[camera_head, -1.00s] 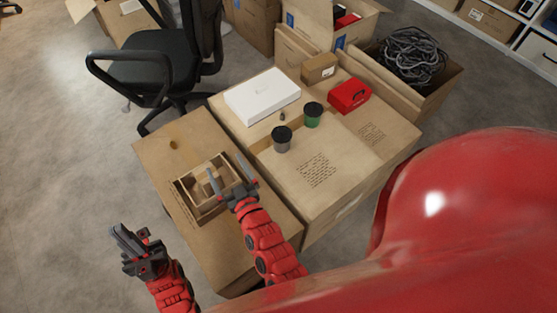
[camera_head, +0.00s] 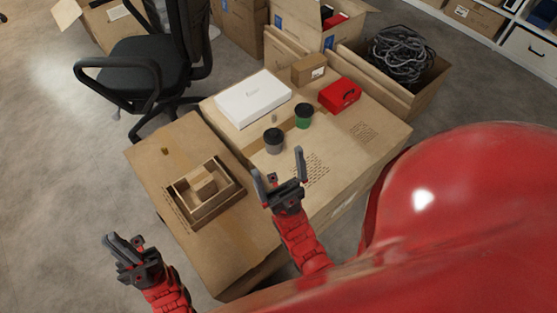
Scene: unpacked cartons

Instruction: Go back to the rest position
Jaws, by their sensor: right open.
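My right gripper (camera_head: 278,164) is open and empty, its two fingers spread apart. In the picture it lies over the front left part of the large carton (camera_head: 340,160), right of the small open wooden box (camera_head: 214,207). My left gripper (camera_head: 122,244) is at the lower left, in front of the floor and clear of the cartons. Its fingers are seen nearly edge-on, so I cannot tell whether they are apart. Nothing shows in its jaws.
A small brown block (camera_head: 205,187) sits inside the wooden box on the left carton (camera_head: 160,140). The large carton bears a white box (camera_head: 253,98), a grey-brown cup (camera_head: 273,140), a green cup (camera_head: 303,115) and a red case (camera_head: 339,94). An office chair (camera_head: 150,65) stands behind.

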